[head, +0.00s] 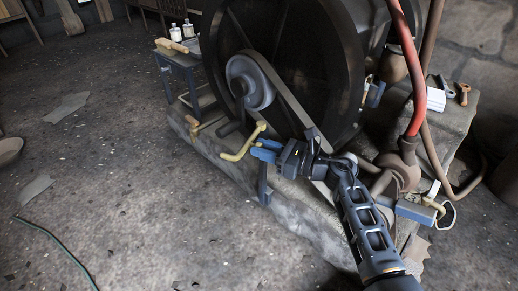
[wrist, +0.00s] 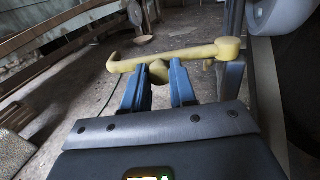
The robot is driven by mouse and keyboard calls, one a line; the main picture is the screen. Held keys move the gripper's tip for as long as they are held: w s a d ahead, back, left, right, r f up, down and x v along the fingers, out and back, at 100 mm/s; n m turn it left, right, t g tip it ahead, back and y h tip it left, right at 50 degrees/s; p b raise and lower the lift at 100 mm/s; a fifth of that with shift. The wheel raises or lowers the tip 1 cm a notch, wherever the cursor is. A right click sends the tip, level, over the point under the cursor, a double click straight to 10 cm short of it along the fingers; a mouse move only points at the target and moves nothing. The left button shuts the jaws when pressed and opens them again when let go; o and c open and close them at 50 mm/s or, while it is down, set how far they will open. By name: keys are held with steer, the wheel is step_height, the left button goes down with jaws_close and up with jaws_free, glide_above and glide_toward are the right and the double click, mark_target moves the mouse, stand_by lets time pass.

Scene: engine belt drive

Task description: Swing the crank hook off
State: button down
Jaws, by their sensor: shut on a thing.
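The crank hook is a bent yellow bar (head: 242,147) low in front of the big dark wheel in the head view. In the wrist view the crank hook (wrist: 195,53) runs across the picture, with a bent tip at left and a thicker knob at right. My gripper (head: 263,150) reaches it from the right with its blue fingers. The wrist view shows my gripper (wrist: 157,84) shut on a short yellow part of the hook between the two fingers. The hook's far side and its mount are hidden.
The large wheel (head: 285,65) with a grey pulley (head: 249,83) and belt stands on a stone base (head: 235,160). A small blue table (head: 178,60) stands at upper left. A red hose (head: 408,65) hangs at right. The floor at left is mostly clear.

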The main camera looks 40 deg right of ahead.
steer(key=shift+s+d+r+n+y, duration=0.15)
steer(key=shift+d+r+n+y, duration=0.2)
steer(key=shift+r+n+y, duration=0.2)
steer(key=c, duration=1.2)
jaws_free()
steer(key=o, duration=0.3)
steer(key=shift+a+f, duration=0.1)
steer(key=shift+f, duration=0.15)
steer(key=s+d+r+p, duration=0.5)
steer(key=s+d+r, duration=0.3)
steer(key=r, duration=0.3)
steer(key=shift+d, duration=0.35)
steer(key=shift+c, duration=0.2)
